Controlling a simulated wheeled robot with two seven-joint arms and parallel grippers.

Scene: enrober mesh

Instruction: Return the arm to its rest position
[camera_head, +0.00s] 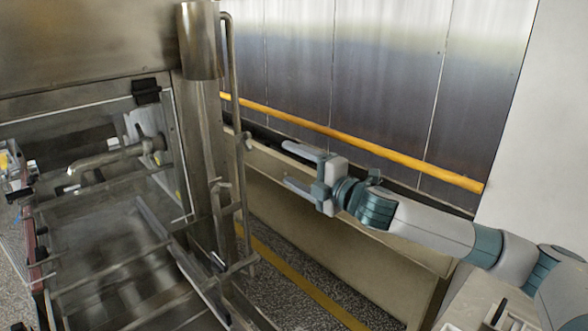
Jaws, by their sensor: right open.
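My right arm comes in from the right edge and reaches leftward. Its gripper (293,166) is open, with two pale fingers apart and nothing between them. The fingers point left toward the steel post of the machine and appear apart from it. My left gripper is not in the picture.
A steel machine (85,45) with a clear-panelled opening and a mesh or rail frame fills the left side. Its upright pipe (236,120) stands left of my right gripper. A yellow rail (350,140) runs along the panelled wall behind. Speckled floor with a yellow stripe (290,277) shows below.

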